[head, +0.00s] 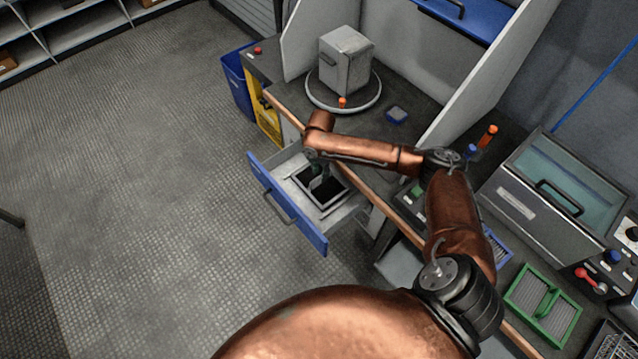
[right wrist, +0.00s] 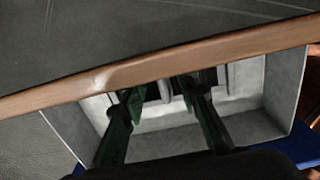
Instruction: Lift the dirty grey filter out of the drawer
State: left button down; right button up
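The drawer (head: 289,212) with the blue front is pulled out below the bench. In its tray lies a dark square panel with a light frame (head: 326,203); I take this to be the dirty grey filter, though my gripper partly covers it. My right gripper (head: 318,178) reaches down over the panel. In the right wrist view its two dark green fingers (right wrist: 160,95) stand apart, with a narrow light upright piece and dark patches between and behind their tips. I see no contact with either finger. The drawer's pale walls (right wrist: 285,88) surround them. My left gripper is not in view.
The bench's wooden edge (right wrist: 90,88) runs close beyond the fingers, above part of the drawer. On the bench stand a grey box (head: 345,62) on a round plate and a green-framed filter (head: 542,305). A blue bin (head: 238,85) stands left. The floor beside the drawer is clear.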

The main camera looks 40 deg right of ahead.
aim_at(320, 176)
notch_tip(320, 176, down, 2)
jog(key=shift+f, duration=0.1)
jog(key=shift+f+b, duration=0.4)
jog(key=shift+f, duration=0.25)
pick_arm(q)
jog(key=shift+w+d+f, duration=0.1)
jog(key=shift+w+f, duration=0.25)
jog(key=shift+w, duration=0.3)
pick_arm(e)
jog(key=shift+c, duration=0.6)
grip_shut()
